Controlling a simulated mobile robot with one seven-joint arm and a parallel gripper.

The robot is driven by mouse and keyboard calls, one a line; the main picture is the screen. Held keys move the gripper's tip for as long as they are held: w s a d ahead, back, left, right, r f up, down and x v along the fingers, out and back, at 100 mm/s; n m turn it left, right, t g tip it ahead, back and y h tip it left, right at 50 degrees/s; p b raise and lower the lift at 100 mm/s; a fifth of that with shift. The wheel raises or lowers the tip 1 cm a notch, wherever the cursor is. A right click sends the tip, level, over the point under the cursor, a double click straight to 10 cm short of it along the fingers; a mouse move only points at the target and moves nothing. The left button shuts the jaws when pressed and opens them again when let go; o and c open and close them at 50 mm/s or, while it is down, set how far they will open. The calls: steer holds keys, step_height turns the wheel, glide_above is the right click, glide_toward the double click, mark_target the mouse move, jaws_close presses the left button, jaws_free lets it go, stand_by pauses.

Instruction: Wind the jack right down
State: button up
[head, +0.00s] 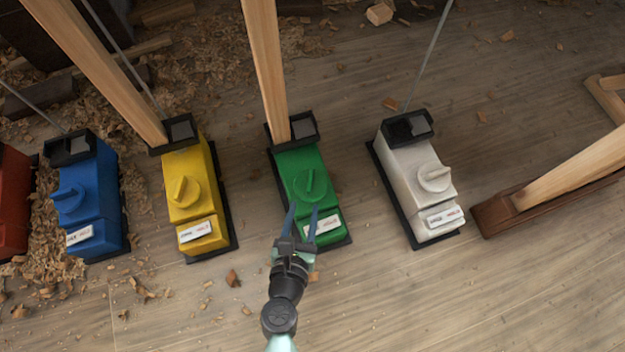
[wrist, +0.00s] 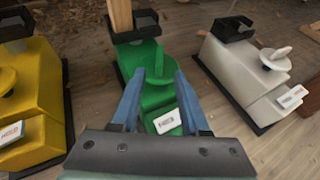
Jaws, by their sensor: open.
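Several jacks stand in a row on the plank floor, each with a round knob and a small white label. The green jack (head: 302,172) is in the middle of the head view, with a wooden post rising from its black head. Its knob (head: 312,184) has a raised ridge, and it also shows in the wrist view (wrist: 154,90). My gripper (head: 302,208) is open and empty over the front of the green jack. Its blue fingers point at the knob, one to each side of it in the wrist view. I cannot tell whether they touch it.
A yellow jack (head: 186,164) with a post stands to the left, then a blue jack (head: 92,187) and a red one (head: 12,200). A white jack (head: 412,167) stands to the right. Wood shavings (head: 205,65) lie at the back left. The front floor is mostly clear.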

mark_target(310, 183)
steer(key=b+x, duration=0.2)
steer(key=x, duration=0.8)
steer(key=shift+w+f+b, duration=0.1)
steer(key=shift+w+b, duration=0.15)
steer(key=shift+b, duration=0.05)
jaws_close()
